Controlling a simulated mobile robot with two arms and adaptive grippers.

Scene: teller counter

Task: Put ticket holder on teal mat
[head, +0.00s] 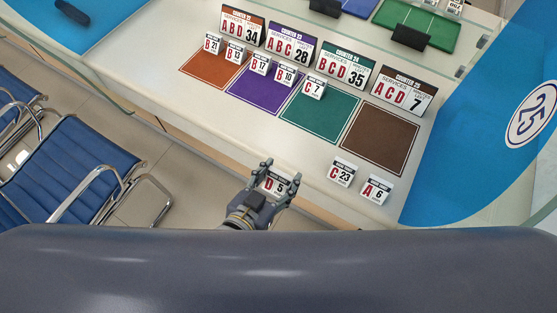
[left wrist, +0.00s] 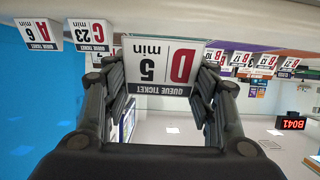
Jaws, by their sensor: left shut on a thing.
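A white ticket holder marked D 5 (head: 275,184) is between the fingers of my left gripper (head: 281,171), which is shut on it near the counter's front edge. It also shows upside down in the left wrist view (left wrist: 160,68), with the fingers on both its sides. Whether it touches the counter I cannot tell. The teal mat (head: 320,118) lies up and to the right of the gripper in the head view, below the green C 24 sign (head: 346,68). A C 7 holder (head: 314,88) stands at its upper edge; the rest is bare. My right gripper is not in view.
A brown mat (head: 380,140) is bare to the right. Purple (head: 258,92) and orange (head: 205,68) mats on the left carry small holders. Holders C 23 (head: 341,172) and A 6 (head: 376,190) stand right of my gripper. Larger signs line the mats' far side.

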